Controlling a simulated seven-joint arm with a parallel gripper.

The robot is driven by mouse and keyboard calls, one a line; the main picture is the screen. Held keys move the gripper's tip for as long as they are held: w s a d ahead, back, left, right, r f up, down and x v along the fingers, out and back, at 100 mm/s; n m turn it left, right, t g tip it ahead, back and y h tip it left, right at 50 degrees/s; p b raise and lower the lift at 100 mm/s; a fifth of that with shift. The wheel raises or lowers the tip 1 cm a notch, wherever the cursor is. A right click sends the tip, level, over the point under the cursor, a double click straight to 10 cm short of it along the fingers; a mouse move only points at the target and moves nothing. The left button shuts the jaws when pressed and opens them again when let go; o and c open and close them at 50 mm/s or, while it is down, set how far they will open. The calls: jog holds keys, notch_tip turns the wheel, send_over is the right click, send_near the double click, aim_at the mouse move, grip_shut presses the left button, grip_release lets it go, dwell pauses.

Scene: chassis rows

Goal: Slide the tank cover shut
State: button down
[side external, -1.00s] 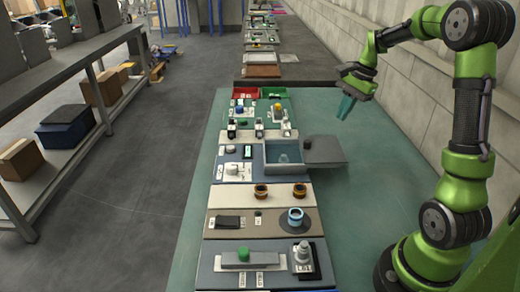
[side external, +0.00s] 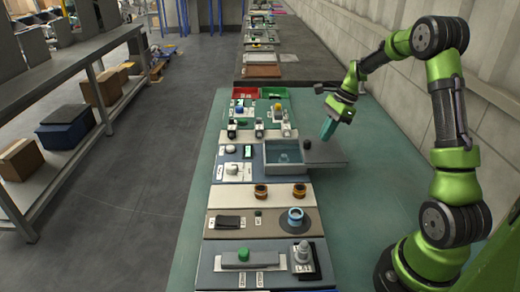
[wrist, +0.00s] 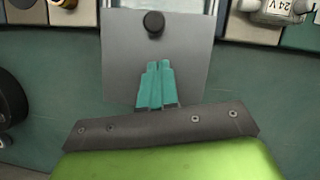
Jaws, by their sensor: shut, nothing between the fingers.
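The tank (side external: 284,157) is a pale open box with water-like blue inside, in the middle of the row of panels. Its grey flat cover (side external: 326,153) sticks out to the right, so the tank stands open. In the wrist view the cover (wrist: 182,52) is a grey plate with a round black knob (wrist: 154,23) near its far edge. My gripper (side external: 328,129) has teal fingers, shut and empty, just above the cover. In the wrist view the fingertips (wrist: 156,66) point toward the knob, with a gap between.
Panels with switches and knobs lie in front of and behind the tank. Two orange-brown rings (side external: 261,191) and a blue ring (side external: 295,215) stand on the nearer panels. Red (side external: 244,93) and green (side external: 274,93) bins sit at the far end. The green table right of the cover is clear.

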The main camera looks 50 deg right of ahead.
jog(key=shift+w+a, duration=0.35)
jog(key=shift+a, duration=0.2)
jog(key=shift+w+a, duration=0.3)
jog(key=shift+a, duration=0.25)
jog(key=shift+r, duration=0.1)
jog(key=w+a, duration=0.8)
jog(key=shift+w+a, duration=0.35)
jog(key=shift+a, duration=0.05)
